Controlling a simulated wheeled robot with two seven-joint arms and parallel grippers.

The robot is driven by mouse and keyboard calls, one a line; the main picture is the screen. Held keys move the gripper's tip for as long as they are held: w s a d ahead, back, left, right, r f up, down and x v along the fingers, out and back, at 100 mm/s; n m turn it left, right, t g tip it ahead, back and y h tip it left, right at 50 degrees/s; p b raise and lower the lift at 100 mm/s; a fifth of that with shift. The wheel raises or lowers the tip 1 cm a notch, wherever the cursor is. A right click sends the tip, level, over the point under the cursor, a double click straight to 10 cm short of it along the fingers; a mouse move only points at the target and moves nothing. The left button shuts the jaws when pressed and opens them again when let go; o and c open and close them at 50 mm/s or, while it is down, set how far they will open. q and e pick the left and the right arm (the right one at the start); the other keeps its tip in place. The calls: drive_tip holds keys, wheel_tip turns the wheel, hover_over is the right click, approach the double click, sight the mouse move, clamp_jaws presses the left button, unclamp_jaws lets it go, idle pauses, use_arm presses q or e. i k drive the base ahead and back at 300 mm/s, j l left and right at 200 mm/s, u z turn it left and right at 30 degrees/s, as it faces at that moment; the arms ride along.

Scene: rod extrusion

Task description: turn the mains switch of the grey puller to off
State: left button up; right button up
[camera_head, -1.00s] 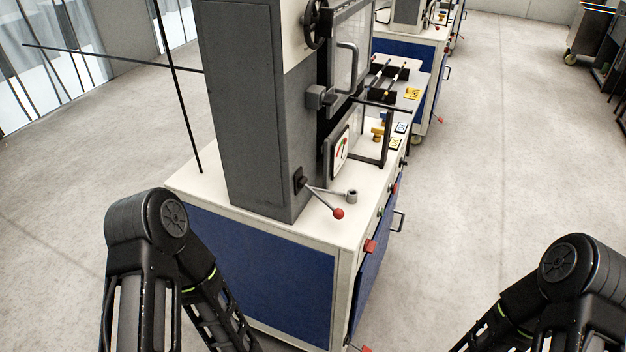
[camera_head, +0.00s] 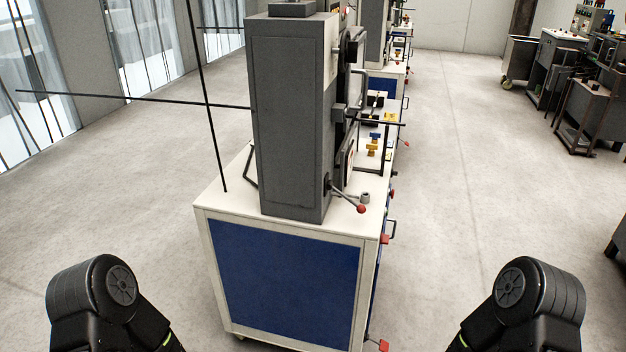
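The grey puller (camera_head: 288,115) is a tall grey cabinet on a white and blue base (camera_head: 290,280), seen from its end in the head view. A lever with a red ball (camera_head: 361,209) sticks out at its lower right. Red parts show along the base's right edge, one near the top (camera_head: 384,239) and one near the floor (camera_head: 381,345). I cannot tell whether either is the mains switch; the operating side is seen edge-on. My two arms show at the bottom left and bottom right, but both grippers are out of the frame.
More machines stand in a row behind. Dark workbenches (camera_head: 590,110) stand at the far right. The floor (camera_head: 470,200) right of the puller is clear.

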sight(385, 240)
drive_tip(key=i+l, duration=0.1)
drive_tip(key=l, duration=0.65)
drive_tip(key=i+l, duration=0.15)
drive_tip(key=l, duration=0.2)
drive_tip(key=i+l+u, duration=0.15)
drive_tip(key=l, duration=0.55)
drive_tip(key=i+l+u, duration=0.1)
drive_tip(key=l, duration=0.65)
drive_tip(key=i+l+u, duration=0.15)
drive_tip(key=l, duration=0.65)
drive_tip(key=i+l+u, duration=0.15)
drive_tip(key=l, duration=0.6)
drive_tip(key=i+l+u, duration=0.1)
drive_tip(key=l, duration=0.7)
